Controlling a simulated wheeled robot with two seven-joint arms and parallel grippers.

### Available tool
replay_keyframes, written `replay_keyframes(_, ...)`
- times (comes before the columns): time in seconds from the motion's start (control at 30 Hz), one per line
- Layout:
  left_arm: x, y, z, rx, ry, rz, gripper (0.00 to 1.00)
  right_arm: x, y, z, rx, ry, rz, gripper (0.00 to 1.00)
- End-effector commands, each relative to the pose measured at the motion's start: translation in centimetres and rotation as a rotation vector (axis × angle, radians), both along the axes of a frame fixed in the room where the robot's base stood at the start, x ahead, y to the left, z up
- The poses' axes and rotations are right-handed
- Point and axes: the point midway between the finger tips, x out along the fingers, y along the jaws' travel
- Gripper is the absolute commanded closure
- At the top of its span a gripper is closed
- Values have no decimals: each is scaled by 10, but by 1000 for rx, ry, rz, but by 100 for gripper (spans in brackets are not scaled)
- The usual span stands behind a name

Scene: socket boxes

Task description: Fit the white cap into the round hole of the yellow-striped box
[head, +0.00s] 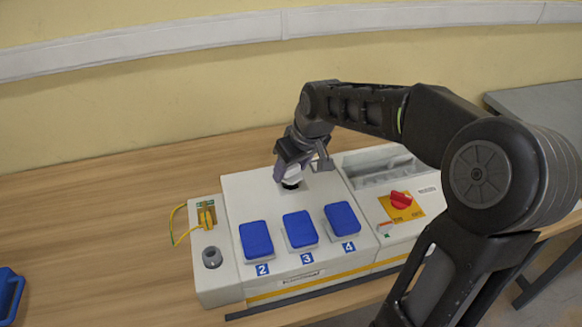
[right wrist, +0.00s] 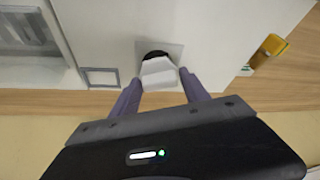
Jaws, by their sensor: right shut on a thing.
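The white box with a yellow stripe (head: 262,207) along its front stands on the wooden table. It also fills much of the right wrist view (right wrist: 215,35). My right gripper (head: 304,163) is over the back of its top, shut on the white cap (head: 293,174). In the right wrist view the cap (right wrist: 159,73) sits between the fingertips (right wrist: 160,90). A dark round opening (head: 290,185) shows just under the cap, partly covered by it; it also shows in the right wrist view (right wrist: 155,54). I cannot tell whether the cap touches it. My left gripper is not in view.
Three blue covers, numbered 2 (head: 256,240), 3 (head: 300,230) and 4 (head: 342,219), stand on the box. A red switch (head: 401,199) is at the right, a yellow cable (head: 175,225) at the left. A blue container (head: 8,292) is far left. The left table is mostly clear.

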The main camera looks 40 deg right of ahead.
Motion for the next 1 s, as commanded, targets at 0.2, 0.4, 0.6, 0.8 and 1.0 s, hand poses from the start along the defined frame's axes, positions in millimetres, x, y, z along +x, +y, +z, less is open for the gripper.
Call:
replay_keyframes(0.2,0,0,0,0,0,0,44,0,0,0,0,-1,0,89)
replay_keyframes(0.4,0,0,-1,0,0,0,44,0,0,-1,0,0,0,89)
replay_keyframes(0.6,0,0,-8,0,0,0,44,0,0,-9,0,0,0,89)
replay_keyframes(0.8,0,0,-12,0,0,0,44,0,0,-14,0,0,0,89)
replay_keyframes(1.0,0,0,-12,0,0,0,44,0,0,-14,0,0,0,89)
